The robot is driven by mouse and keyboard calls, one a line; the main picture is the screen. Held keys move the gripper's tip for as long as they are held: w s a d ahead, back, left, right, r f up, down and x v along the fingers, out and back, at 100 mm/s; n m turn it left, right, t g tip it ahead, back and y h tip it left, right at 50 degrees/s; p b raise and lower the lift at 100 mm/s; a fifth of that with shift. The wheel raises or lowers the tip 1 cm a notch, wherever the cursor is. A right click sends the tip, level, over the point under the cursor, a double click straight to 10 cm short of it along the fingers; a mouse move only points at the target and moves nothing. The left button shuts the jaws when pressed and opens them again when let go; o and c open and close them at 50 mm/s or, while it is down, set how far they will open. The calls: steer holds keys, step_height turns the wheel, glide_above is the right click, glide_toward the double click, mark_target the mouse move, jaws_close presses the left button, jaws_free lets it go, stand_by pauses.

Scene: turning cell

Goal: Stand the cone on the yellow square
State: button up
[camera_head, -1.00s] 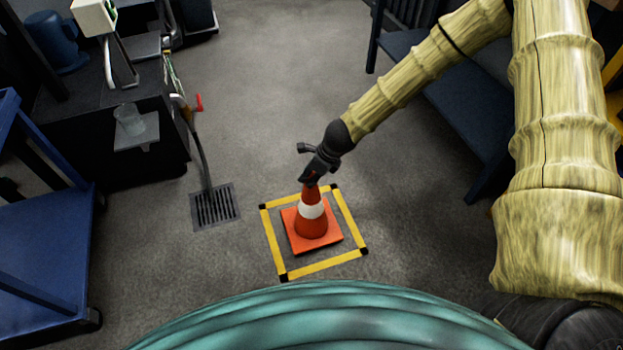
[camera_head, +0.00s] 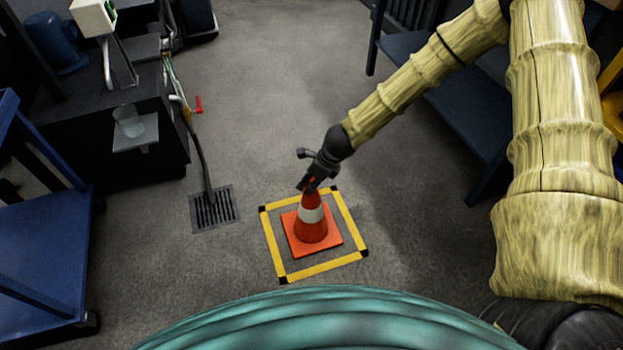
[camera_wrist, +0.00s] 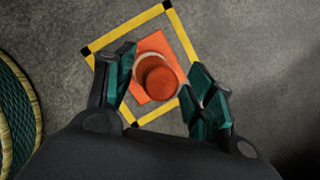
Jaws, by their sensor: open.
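The orange cone (camera_head: 311,228) with a white band stands upright on its square base inside the yellow square (camera_head: 322,268), a taped outline with black corners on the floor. In the head view the base lies within the outline and shows no overlap with the tape. My gripper (camera_head: 309,187) is just above the cone's tip. In the wrist view the cone (camera_wrist: 158,76) shows from above between the open fingers of my gripper (camera_wrist: 168,88), with a gap on each side. The yellow square (camera_wrist: 118,34) shows around it, partly hidden by the fingers.
A floor drain grate (camera_head: 214,209) lies left of the square, with a hose running to it. A dark machine (camera_head: 150,160) and a blue cart (camera_head: 40,260) stand at the left. A blue bench (camera_head: 440,95) stands at the right. The floor behind the square is clear.

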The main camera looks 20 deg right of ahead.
steer(key=p+v, duration=0.4)
steer(key=v, duration=0.8)
steer(key=s+f+n+g+h, duration=0.1)
steer(key=s+f+n, duration=0.4)
steer(key=s+n, duration=0.3)
steer(key=s+f+n+g+h, duration=0.1)
steer(key=s+f+n, duration=0.4)
steer(key=s+n, duration=0.4)
steer(key=s+f+n+g+h, duration=0.1)
steer(key=s+f+n, duration=0.4)
steer(key=s+n, duration=0.4)
steer(key=s, duration=0.7)
steer(key=shift+d+f, duration=0.25)
steer(key=shift+f, duration=0.15)
step_height(320, 180, up, 27)
steer(key=p, duration=2.7)
steer(key=shift+r+p, duration=0.25)
steer(key=shift+p, duration=0.15)
